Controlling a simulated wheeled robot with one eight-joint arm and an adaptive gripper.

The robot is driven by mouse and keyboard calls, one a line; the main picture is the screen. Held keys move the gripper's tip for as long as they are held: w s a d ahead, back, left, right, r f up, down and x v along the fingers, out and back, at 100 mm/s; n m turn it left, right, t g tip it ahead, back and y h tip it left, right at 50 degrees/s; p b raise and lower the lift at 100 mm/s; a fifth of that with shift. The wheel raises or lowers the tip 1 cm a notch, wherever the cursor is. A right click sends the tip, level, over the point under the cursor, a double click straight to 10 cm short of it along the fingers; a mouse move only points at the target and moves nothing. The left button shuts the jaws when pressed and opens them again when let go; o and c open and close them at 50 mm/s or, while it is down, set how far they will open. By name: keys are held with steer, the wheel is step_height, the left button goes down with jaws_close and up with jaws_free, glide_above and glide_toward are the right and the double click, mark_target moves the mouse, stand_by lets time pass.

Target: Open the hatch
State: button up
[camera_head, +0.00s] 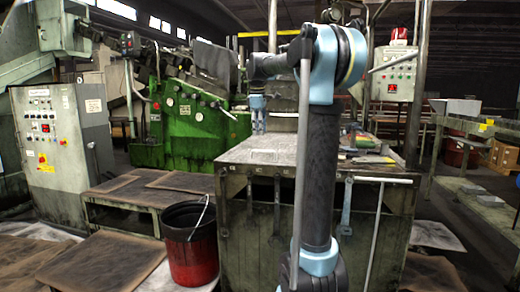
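I cannot single out the hatch for certain. A worn grey metal box like a bench (262,205) stands ahead, with a flat pale top plate (265,157) that looks closed. Bent grey bars (376,205) and blue-grey straps are on its front. My gripper (259,129) hangs pointing down over the far left part of the top plate, in front of the green machine. It is small in the view, and its finger opening and any contact with the plate cannot be made out. My arm hides part of the box's front and top.
A green machine (205,125) stands behind the box. A grey control cabinet (70,140) is at left. A red and black bucket (190,245) and a low table (122,192) stand left of the box. A shelf rack (470,195) is at right. A control box (393,75) hangs behind.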

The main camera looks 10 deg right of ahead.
mark_target(260, 151)
steer(key=f, duration=0.3)
steer(key=w+f, duration=0.1)
steer(key=f, duration=0.4)
steer(key=shift+w+d+f, duration=0.3)
steer(key=shift+d+f, duration=0.05)
steer(key=shift+f, duration=0.05)
jaws_close()
